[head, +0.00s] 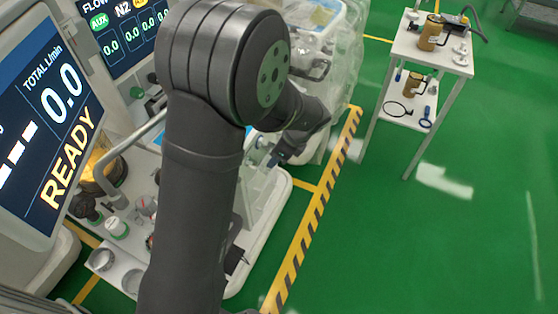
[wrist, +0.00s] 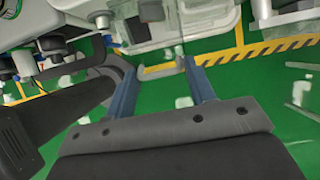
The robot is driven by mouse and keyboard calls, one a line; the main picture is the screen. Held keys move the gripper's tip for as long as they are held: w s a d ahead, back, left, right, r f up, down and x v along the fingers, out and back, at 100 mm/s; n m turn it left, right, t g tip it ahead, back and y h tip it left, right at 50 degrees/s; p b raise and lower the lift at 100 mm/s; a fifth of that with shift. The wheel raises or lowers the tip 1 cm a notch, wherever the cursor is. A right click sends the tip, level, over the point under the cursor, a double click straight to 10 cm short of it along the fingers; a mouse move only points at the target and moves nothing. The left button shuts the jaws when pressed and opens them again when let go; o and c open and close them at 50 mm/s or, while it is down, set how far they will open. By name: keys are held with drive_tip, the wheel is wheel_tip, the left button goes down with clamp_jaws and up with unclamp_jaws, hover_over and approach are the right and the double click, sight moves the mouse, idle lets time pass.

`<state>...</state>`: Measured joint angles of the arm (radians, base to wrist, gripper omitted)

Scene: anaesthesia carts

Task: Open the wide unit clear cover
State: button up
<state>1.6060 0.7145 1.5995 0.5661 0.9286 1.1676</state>
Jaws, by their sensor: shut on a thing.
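My gripper (head: 280,158) is at the right side of the anaesthesia unit, partly hidden behind my own arm. In the wrist view its two blue fingers (wrist: 160,72) stand apart, shut on part of the clear cover. The wide unit clear cover (head: 264,196) shows as a see-through panel just below my gripper, standing over the unit's white base. Its outline is faint, and my arm hides its left part. I cannot tell exactly how far it is open.
A display reading READY (head: 50,130) stands close on the left. Knobs and a pale tray (head: 112,262) lie below it. Another cart under a clear wrap (head: 325,60) stands behind. A white trolley (head: 432,55) is at the back right. The green floor to the right is open.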

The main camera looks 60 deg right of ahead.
sight(262, 152)
drive_tip(key=w+r+g, duration=0.1)
drive_tip(key=r+g, duration=0.1)
drive_tip(key=g, duration=0.1)
drive_tip(key=w+r+g, duration=0.1)
drive_tip(key=r, duration=0.1)
drive_tip(key=shift+w+d+g, duration=0.2)
drive_tip(key=shift+w+g, duration=0.1)
drive_tip(key=shift+w, duration=0.05)
drive_tip(key=w+r+g, duration=0.2)
drive_tip(key=g, duration=0.1)
drive_tip(key=shift+w+r+g, duration=0.1)
drive_tip(key=shift+w+g, duration=0.2)
drive_tip(key=shift+w, duration=0.1)
drive_tip(key=w+g, duration=0.2)
drive_tip(key=w+r+g, duration=0.1)
drive_tip(key=g, duration=0.1)
drive_tip(key=shift+w+r, duration=0.1)
drive_tip(key=shift+w, duration=0.9)
drive_tip(key=shift+a, duration=0.1)
drive_tip(key=o, duration=1.1)
drive_tip(key=shift+o, duration=0.2)
